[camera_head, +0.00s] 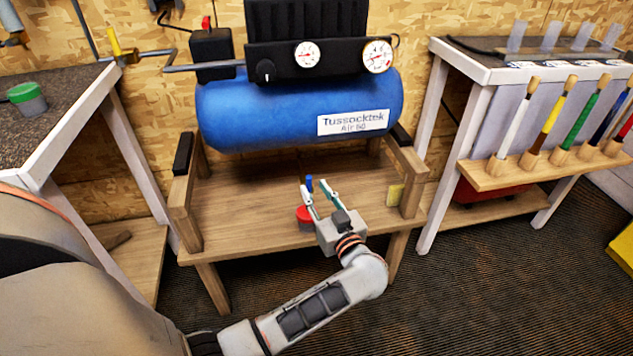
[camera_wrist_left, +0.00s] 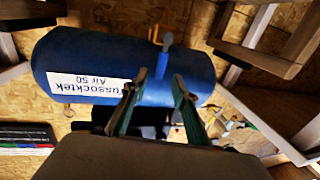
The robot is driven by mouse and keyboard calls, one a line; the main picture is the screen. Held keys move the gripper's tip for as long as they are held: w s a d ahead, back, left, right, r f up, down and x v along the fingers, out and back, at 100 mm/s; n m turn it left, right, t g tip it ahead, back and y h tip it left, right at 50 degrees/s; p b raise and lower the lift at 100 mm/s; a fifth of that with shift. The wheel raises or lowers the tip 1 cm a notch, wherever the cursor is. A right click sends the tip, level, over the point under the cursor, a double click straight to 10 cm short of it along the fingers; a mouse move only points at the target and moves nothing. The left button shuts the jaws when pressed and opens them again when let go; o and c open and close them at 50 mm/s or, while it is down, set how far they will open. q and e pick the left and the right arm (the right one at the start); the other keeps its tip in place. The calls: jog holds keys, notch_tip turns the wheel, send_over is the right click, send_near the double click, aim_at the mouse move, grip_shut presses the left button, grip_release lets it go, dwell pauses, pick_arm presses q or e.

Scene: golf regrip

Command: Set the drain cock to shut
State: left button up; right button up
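The blue compressor tank (camera_head: 300,112) sits on a wooden stand. A small blue piece (camera_head: 309,184), probably the drain cock's lever, shows below the tank, close to my left fingertips. In the left wrist view, which sees the tank upside down, a blue lever (camera_wrist_left: 161,65) stands out against the tank, with grey and orange-yellow parts at its far end. My left gripper (camera_head: 315,187) is open, with its two fingers on either side of the lever as seen in the wrist view (camera_wrist_left: 153,90). I cannot tell whether they touch it. My right gripper is out of view.
A red-topped pot (camera_head: 305,216) stands on the wooden stand (camera_head: 235,205), partly behind my left gripper. A yellow block (camera_head: 395,195) is at the stand's right side.

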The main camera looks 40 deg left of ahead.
aim_at(310, 182)
pick_arm(q)
jog(key=x, duration=0.2)
jog(key=b+x, duration=0.1)
jog(key=x, duration=0.1)
jog(key=shift+f, duration=0.2)
jog(key=shift+w+a, duration=0.2)
jog(key=shift+a, duration=0.1)
jog(key=shift+w+a+r, duration=0.15)
jog(key=shift+w+a, duration=0.05)
jog(key=shift+a, duration=0.05)
grip_shut()
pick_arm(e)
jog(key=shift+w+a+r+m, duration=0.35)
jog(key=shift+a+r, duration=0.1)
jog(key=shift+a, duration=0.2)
